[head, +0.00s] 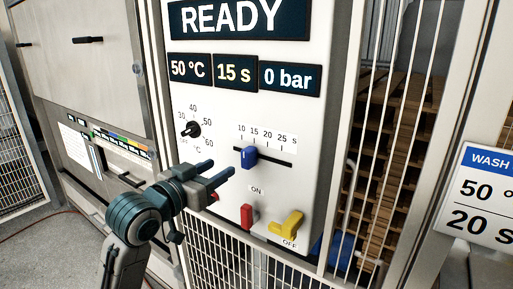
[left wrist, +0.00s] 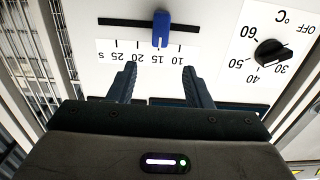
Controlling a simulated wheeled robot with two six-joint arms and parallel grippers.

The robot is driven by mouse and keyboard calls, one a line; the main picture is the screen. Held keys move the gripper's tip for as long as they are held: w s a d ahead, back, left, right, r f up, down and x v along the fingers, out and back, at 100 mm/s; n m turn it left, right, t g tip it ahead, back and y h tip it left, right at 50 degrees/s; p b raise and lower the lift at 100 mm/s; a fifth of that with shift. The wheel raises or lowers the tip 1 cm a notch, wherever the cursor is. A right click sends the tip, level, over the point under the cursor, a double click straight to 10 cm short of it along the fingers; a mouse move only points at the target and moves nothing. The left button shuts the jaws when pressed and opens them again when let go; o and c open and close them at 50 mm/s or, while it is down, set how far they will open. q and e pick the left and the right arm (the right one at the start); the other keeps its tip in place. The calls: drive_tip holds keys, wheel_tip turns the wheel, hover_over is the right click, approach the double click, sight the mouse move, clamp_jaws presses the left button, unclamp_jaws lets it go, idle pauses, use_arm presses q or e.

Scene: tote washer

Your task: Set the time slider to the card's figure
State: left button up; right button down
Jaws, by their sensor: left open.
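The blue time slider knob (head: 249,157) sits on its horizontal track at the 15 mark of a scale from 10 to 25 s. In the left wrist view, upside down, the knob (left wrist: 160,30) also lines up with 15. The time display (head: 234,73) reads 15 s. The wash card (head: 482,195) at the right shows 50 ° and 20 s, its right edge cut off. My left gripper (head: 228,168) is open and empty, close to the panel, left of and slightly below the knob in the head view. In the wrist view its fingers (left wrist: 159,68) are apart, short of the knob.
The temperature dial (head: 194,129) is to the left of the slider. A red button (head: 247,216) and a yellow lever (head: 287,226) are below it. The READY display (head: 238,19) is above. A white wire fence (head: 395,130) stands right of the panel.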

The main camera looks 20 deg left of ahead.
sight(244, 152)
use_arm(q)
drive_tip(key=p+x, duration=0.1)
drive_tip(key=x, duration=0.2)
drive_tip(key=p+x, duration=0.1)
drive_tip(key=x, duration=0.2)
drive_tip(key=p+x, duration=0.1)
drive_tip(key=x, duration=0.3)
drive_tip(key=shift+r+p, duration=0.25)
drive_tip(key=shift+p, duration=0.1)
drive_tip(key=shift+w+d+f, duration=0.1)
drive_tip(key=shift+w+f, duration=0.05)
drive_tip(key=shift+w, duration=0.25)
clamp_jaws()
